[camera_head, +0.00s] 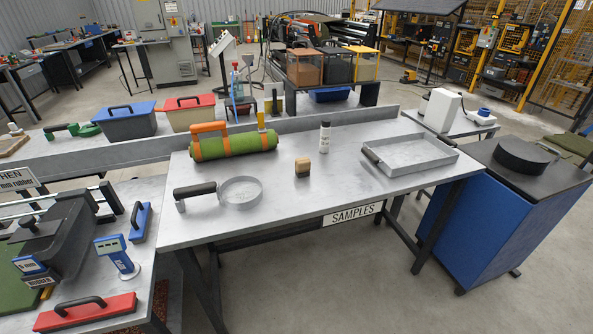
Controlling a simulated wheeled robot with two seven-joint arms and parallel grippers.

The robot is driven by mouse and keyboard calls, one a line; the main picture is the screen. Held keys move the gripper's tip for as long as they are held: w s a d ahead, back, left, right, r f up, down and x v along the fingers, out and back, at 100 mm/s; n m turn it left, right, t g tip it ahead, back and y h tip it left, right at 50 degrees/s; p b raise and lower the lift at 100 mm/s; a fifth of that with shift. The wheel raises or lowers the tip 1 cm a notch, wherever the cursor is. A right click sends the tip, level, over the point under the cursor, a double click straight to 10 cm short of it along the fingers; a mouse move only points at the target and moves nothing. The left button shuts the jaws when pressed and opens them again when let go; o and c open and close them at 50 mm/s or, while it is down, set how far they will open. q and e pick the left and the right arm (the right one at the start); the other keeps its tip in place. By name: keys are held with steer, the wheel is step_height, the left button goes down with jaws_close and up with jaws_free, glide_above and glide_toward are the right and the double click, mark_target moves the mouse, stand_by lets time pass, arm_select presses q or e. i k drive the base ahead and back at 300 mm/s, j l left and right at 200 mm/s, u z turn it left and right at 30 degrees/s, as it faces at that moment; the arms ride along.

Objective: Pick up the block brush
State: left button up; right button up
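The block brush (302,167) appears to be the small brown block with a lighter tan top and darker lower part. It stands alone near the middle of the grey table marked SAMPLES (290,205). Its fine detail is too small to make out. Neither of my grippers is in the head view, and nothing touches the block.
The table front is clear. A raised ledge (340,118) runs behind.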

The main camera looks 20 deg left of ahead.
mark_target(303, 165)
steer(key=i+j+u, duration=0.2)
steer(key=u, duration=0.2)
steer(key=i+j+u, duration=0.15)
steer(key=i+u, duration=0.5)
steer(key=u, duration=0.2)
